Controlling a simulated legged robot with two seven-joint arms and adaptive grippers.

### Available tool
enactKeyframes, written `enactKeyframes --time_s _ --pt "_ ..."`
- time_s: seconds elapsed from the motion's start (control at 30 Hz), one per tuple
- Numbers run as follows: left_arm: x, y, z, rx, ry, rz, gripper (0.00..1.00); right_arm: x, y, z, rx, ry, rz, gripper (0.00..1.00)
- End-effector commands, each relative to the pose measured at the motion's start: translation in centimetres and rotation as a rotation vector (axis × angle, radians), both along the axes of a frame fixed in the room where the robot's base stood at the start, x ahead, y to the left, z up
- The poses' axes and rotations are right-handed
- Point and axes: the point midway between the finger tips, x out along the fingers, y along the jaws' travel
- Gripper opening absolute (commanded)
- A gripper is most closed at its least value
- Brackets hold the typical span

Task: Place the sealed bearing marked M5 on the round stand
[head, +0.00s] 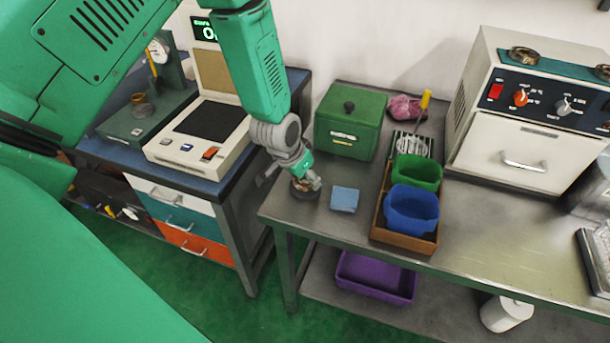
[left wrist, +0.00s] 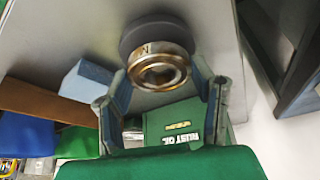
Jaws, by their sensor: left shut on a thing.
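My left gripper (head: 301,178) is low over the left front corner of the steel bench, shut on a metal bearing ring. In the left wrist view, the bearing (left wrist: 160,72) sits between the two fingertips of the gripper (left wrist: 160,84). A dark mark shows on its side, too small to read surely. A dark grey round stand (left wrist: 152,28) is right against or behind the bearing in that view; I cannot tell whether they touch. In the head view, the gripper largely hides the bearing and stand. My right gripper is not in view.
A brown tray (head: 404,238) holds green and blue bins. More rings (head: 525,56) lie on the oven. A scale (head: 205,131) stands on the left bench.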

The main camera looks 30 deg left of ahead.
Motion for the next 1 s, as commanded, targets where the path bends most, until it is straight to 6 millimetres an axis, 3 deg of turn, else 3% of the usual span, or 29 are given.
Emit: enactKeyframes --time_s 1.0 --pt "0.1 0.2 -1.0 0.0 -0.002 0.0 0.22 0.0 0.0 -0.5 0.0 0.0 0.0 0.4"
